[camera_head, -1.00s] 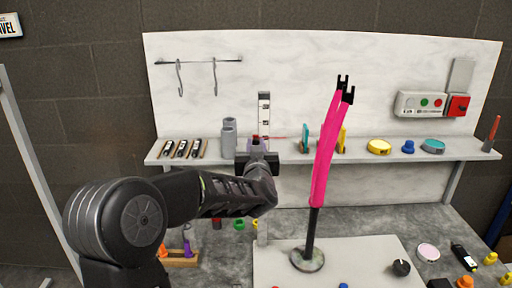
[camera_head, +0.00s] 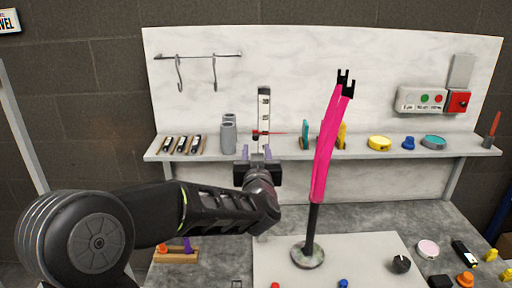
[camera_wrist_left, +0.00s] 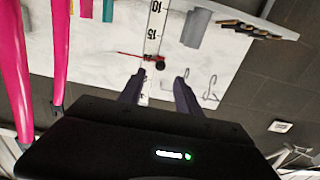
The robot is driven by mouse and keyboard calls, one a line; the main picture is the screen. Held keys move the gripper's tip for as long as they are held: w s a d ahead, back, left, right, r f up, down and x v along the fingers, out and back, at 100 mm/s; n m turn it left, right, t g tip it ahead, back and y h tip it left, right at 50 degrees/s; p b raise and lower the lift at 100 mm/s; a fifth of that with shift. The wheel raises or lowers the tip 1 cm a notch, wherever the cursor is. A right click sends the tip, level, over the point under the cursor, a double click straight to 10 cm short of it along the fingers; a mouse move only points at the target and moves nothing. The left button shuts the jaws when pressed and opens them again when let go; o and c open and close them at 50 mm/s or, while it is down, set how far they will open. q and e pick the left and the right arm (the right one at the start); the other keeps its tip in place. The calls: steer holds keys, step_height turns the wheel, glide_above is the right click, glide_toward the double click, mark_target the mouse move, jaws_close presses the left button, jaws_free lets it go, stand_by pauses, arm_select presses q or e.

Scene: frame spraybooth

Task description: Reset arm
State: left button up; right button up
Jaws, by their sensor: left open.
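My left gripper (camera_head: 257,155) reaches in from the left and points up and away, in front of the back shelf. In the left wrist view its two fingers (camera_wrist_left: 158,92) stand apart with nothing between them. Behind them is an upright scale (camera_head: 264,105) with a red pointer, which also shows in the left wrist view (camera_wrist_left: 156,28). A pink fork-shaped frame (camera_head: 325,150) stands on a dark post with a round base, right of my gripper and apart from it in the head view. My right gripper is not in view.
The shelf (camera_head: 290,151) holds grey cylinders (camera_head: 228,135), a yellow tin (camera_head: 379,143) and other small items. Hooks hang on a rail (camera_head: 198,58). A control box (camera_head: 420,101) is at the right. Knobs and caps lie on the bench (camera_head: 425,222), right of the pale board (camera_head: 375,255).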

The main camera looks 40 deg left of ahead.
arm_select(q)
steer(key=shift+s+d, duration=0.35)
steer(key=shift+s, duration=0.2)
steer(key=w+d+f+m+h, duration=0.1)
steer(key=w+d+f+h, duration=0.2)
steer(key=d+f+h, duration=0.7)
steer(key=s+d+f+m+g, duration=0.1)
steer(key=s+d+f+g, duration=0.1)
steer(key=d+f, duration=0.35)
steer(key=s+d+f+g+h, duration=0.1)
steer(key=d+f, duration=0.1)
steer(key=f, duration=0.7)
steer(key=s+d+f+m+g, duration=0.1)
steer(key=s+d+f+g, duration=0.1)
steer(key=d+f, duration=0.35)
steer(key=s+d+f+m+g+h, duration=0.1)
steer(key=s+d+f+g, duration=0.3)
steer(key=s+f, duration=0.7)
steer(key=s+d+f+m+g+h, duration=0.1)
steer(key=s+d+f+g+h, duration=0.2)
steer(key=s+d+f, duration=0.5)
steer(key=s+f+g, duration=0.1)
steer(key=s+f, duration=0.2)
steer(key=s, duration=0.4)
steer(key=shift+s+d+m+g+p, duration=0.3)
steer(key=shift+s+d+g, duration=0.05)
steer(key=shift+d+g, duration=0.05)
